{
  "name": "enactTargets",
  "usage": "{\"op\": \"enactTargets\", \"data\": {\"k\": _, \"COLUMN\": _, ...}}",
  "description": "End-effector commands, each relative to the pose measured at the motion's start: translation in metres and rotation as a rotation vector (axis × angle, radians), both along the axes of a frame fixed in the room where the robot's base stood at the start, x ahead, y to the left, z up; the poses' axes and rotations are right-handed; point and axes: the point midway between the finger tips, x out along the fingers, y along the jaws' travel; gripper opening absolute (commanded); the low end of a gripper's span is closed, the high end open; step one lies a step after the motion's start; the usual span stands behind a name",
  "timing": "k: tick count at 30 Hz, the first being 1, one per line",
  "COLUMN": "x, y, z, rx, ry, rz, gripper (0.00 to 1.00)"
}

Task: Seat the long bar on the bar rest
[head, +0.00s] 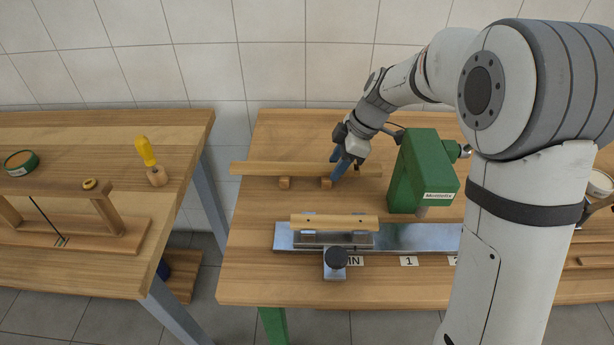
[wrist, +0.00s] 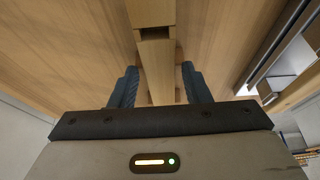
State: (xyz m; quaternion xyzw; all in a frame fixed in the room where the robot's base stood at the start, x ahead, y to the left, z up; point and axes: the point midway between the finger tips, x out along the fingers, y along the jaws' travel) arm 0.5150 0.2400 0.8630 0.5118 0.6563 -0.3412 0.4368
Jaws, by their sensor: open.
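The long wooden bar (head: 260,168) lies left to right near the back of the right table. It appears to lie over two small wooden blocks (head: 284,183), which look like the bar rest; exact contact cannot be told. In the wrist view the open fingers (wrist: 158,85) stand on either side of a wooden piece (wrist: 157,65), with gaps on both sides. A step in the wood shows beyond them.
A green machine (head: 420,165) stands close right of my gripper. In front, a metal rail (head: 430,238) carries a fixture with a shorter wooden bar (head: 335,222) and a black knob (head: 335,258). A gap separates the left table (head: 90,190), which holds a wooden frame and a yellow-handled tool (head: 146,152).

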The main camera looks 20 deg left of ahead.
Motion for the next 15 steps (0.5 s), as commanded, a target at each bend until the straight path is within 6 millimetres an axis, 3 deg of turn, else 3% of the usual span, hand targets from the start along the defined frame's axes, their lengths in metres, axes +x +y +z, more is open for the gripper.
{"op": "enactTargets", "data": {"k": 15, "x": 0.0008, "y": -0.0022, "z": 0.0074, "rx": 0.001, "ry": -0.001, "rz": 0.000, "gripper": 0.43}}
